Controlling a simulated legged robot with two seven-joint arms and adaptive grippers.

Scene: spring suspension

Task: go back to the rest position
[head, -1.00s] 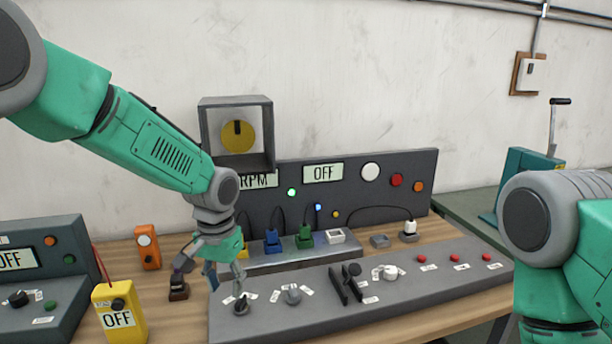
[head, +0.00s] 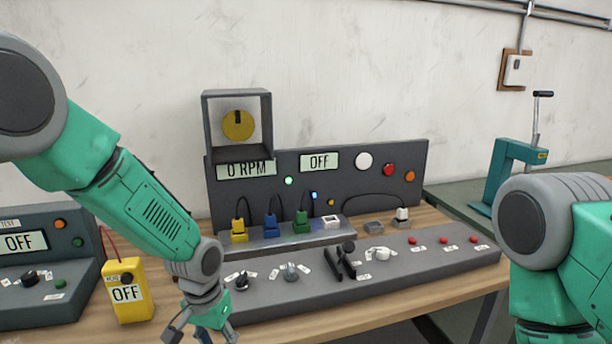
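My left gripper (head: 202,335) is at the bottom of the head view, in front of the control panel's left end. Its fingers are spread apart, with nothing seen between them, and the tips run close to the picture's lower edge. My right arm shows at the right edge, but its gripper is out of view. The long grey control panel (head: 400,274) lies on the wooden table, with a black knob (head: 242,281) at its left end. The display above reads 0 RPM (head: 246,170) and the one beside it reads OFF (head: 320,162).
A yellow meter (head: 128,292) reading OFF stands left of my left gripper, beside a grey test box (head: 40,262). Yellow, blue and green plugs (head: 270,228) stand in a strip behind the panel. A teal lever press (head: 510,165) stands at the back right.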

